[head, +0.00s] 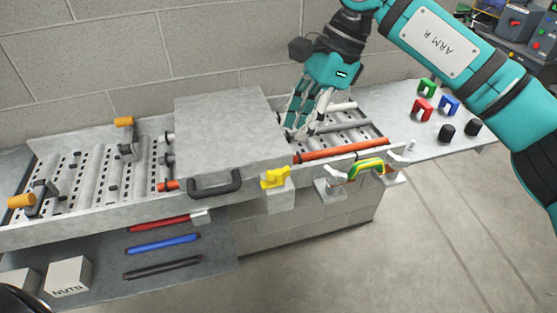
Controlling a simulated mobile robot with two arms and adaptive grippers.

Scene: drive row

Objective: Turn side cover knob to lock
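A grey box-shaped cover (225,130) with a black handle (215,185) sits over the middle of the roller conveyor. A yellow knob (275,178) is on a grey block at the cover's front right corner. I cannot tell from its shape whether it is locked. My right gripper (296,129) points down by the cover's right side, behind and above the yellow knob and apart from it. Its fingertips are partly hidden near the cover's edge, so its opening is unclear. My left gripper is not in view.
An orange roller (342,150) and a green-yellow-red arched handle (366,168) lie right of the knob. Orange-tipped levers (123,122) stand on the left. Coloured bars lie on a lower shelf (205,262). A right shelf (430,148) holds small coloured parts. Floor is clear in front.

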